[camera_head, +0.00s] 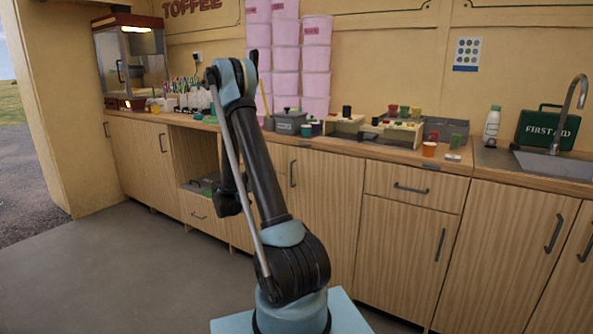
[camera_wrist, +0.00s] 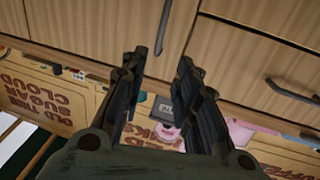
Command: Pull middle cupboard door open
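The wooden cupboard door (camera_head: 325,215) stands shut behind and to the right of my arm, with a dark upright handle (camera_head: 293,174) near its left edge. I take it for the middle door. In the wrist view, which is upside down, a wooden door (camera_wrist: 105,22) and its dark handle (camera_wrist: 163,30) show beyond the fingertips. My gripper (camera_wrist: 158,72) is open, with two dark fingers apart and nothing between them. The handle appears just past the gap, not gripped. In the head view my gripper (camera_head: 228,203) hangs low behind my arm, its fingers unclear.
A drawer front (camera_wrist: 270,65) with a handle (camera_wrist: 292,92) lies beside the door. The worktop (camera_head: 375,152) holds sweet trays, tubs and a popcorn machine (camera_head: 132,60). An open shelf (camera_head: 195,160) is left of my arm. Grey floor (camera_head: 130,265) is clear at left.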

